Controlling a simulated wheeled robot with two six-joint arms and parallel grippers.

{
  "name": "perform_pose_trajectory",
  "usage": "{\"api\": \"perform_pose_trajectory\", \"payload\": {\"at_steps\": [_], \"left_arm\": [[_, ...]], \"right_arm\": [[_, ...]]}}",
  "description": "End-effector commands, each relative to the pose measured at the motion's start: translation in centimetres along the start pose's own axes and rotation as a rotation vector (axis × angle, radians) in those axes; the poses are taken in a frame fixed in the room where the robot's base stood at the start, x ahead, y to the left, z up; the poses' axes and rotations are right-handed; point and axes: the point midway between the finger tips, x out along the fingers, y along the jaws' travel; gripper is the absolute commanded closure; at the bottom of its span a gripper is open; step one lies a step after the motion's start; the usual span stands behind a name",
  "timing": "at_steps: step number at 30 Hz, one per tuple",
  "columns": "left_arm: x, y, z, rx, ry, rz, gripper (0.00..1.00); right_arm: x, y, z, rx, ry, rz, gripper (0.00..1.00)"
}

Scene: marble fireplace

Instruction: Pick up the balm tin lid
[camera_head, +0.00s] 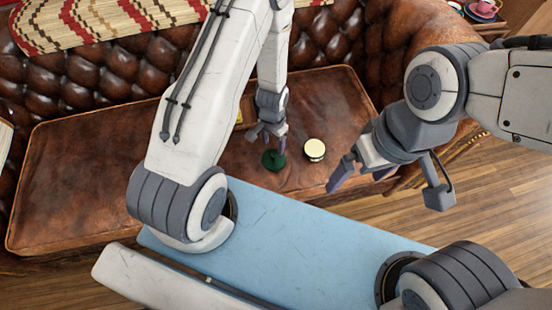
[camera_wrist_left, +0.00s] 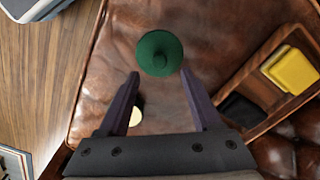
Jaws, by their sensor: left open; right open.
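The dark green round lid (camera_head: 273,160), with a small raised middle, lies on the brown leather sofa seat. In the left wrist view the lid (camera_wrist_left: 160,53) is just beyond the fingertips, centred between them. My left gripper (camera_head: 267,138) is open and empty above the seat, close to the lid; its fingers also show in the left wrist view (camera_wrist_left: 160,80). The cream-topped round tin (camera_head: 314,150) stands to the right of the lid; in the left wrist view the tin (camera_wrist_left: 137,116) is partly hidden by a finger. My right gripper (camera_head: 352,178) is open and empty, right of the tin.
A wooden tray (camera_wrist_left: 253,72) with a yellow block (camera_wrist_left: 291,70) and a dark compartment is beside the lid; my left arm mostly hides it in the head view. The tufted sofa back (camera_head: 120,68) rises behind. The seat's left part (camera_head: 75,170) is clear.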

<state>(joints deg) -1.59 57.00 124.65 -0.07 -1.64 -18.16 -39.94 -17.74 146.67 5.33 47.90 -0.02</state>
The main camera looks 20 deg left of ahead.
Motion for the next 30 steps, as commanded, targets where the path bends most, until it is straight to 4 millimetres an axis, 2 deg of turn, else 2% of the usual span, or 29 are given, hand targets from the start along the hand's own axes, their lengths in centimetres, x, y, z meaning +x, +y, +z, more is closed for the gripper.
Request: {"api": "perform_pose_trajectory", "payload": {"at_steps": [4, 12, 21, 22, 24, 27, 30], "left_arm": [[1.2, 0.1, 0.0, 0.001, -0.002, 0.001, 0.34], [5.1, 0.2, -0.1, 0.002, -0.002, 0.0, 0.34], [5.5, 0.2, -0.2, 0.003, 0.001, 0.0, 0.34], [5.5, 0.2, -0.2, 0.003, 0.001, 0.0, 0.42], [5.5, 0.2, -0.2, 0.003, 0.001, 0.0, 0.68], [5.5, 0.2, -0.2, 0.003, 0.0, 0.0, 1.0], [5.5, 0.2, -0.2, 0.003, 0.0, 0.0, 1.0]], "right_arm": [[0.2, 0.0, 0.0, 0.0, 0.0, 0.0, 0.0], [0.9, 0.1, 0.1, 0.0, 0.0, 0.0, 0.0], [0.9, 0.1, 0.1, 0.0, 0.0, 0.0, 0.0], [0.9, 0.1, 0.1, 0.0, 0.0, 0.0, 0.0], [0.9, 0.1, 0.1, 0.0, 0.0, 0.0, 0.0], [0.9, 0.1, 0.1, 0.0, 0.0, 0.0, 0.0], [0.9, 0.1, 0.1, 0.0, 0.0, 0.0, 0.0]]}}
